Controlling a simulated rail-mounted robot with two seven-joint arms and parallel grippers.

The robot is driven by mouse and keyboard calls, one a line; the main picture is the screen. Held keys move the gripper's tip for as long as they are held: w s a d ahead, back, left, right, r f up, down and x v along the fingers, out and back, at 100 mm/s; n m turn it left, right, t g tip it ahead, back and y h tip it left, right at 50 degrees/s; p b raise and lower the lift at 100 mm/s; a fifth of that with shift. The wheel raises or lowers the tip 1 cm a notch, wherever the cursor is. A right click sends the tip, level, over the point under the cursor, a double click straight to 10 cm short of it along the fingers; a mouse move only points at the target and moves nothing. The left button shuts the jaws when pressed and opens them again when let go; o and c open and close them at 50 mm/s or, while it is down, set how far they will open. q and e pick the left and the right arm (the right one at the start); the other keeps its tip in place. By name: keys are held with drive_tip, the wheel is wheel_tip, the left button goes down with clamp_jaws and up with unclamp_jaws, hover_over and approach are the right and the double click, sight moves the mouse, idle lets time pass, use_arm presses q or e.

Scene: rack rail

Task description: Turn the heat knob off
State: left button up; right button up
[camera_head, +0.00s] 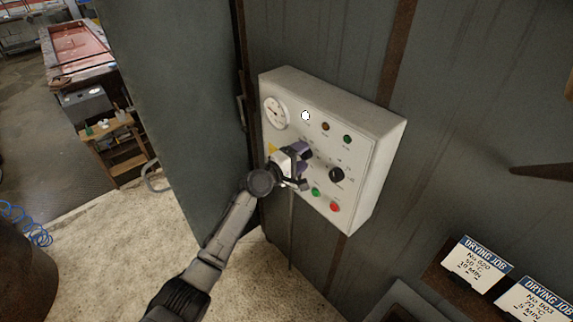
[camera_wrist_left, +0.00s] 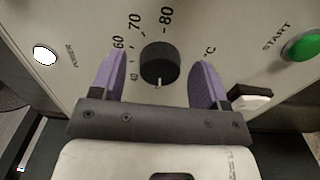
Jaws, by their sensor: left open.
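The heat knob (camera_wrist_left: 160,64) is a round black dial in the left wrist view, with a temperature scale in °C around it. A small pale mark shows at its lower edge in that picture. My left gripper (camera_wrist_left: 157,82) is open, with one purple finger on each side of the knob and a visible gap on both sides. In the head view my left gripper (camera_head: 299,166) is in front of the pale control box (camera_head: 375,155) and covers much of the heat knob's area. My right gripper is not in view.
The box also carries a round gauge (camera_head: 276,113), a white lamp (camera_head: 305,115), another black knob (camera_head: 336,174), a green button (camera_head: 316,191) and a red button (camera_head: 334,207). Drying job signs (camera_head: 476,265) are at the lower right. A grey door (camera_head: 180,110) is at the left.

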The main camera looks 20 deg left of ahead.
use_arm(q)
drive_tip(key=b+v, duration=0.1)
drive_tip(key=v, duration=1.2)
drive_tip(key=shift+s, duration=0.2)
drive_tip(key=s+d+f+m+g+y+p, duration=0.1)
drive_tip(key=s+f+m+g, duration=0.3)
drive_tip(key=s, duration=0.9)
drive_tip(key=s+d+f+m+g+y+p, duration=0.2)
drive_tip(key=s+f+m+g+y+p, duration=0.2)
drive_tip(key=s, duration=1)
drive_tip(key=s+d+f+m+g+y+p, duration=0.2)
drive_tip(key=s+f+m+g, duration=0.2)
drive_tip(key=s, duration=1)
wheel_tip(320, 180, down, 3)
drive_tip(key=m, duration=0.3)
drive_tip(key=shift+d+r+g+p, duration=0.2)
drive_tip(key=shift+d+g+p, duration=0.1)
drive_tip(key=shift+g, duration=0.1)
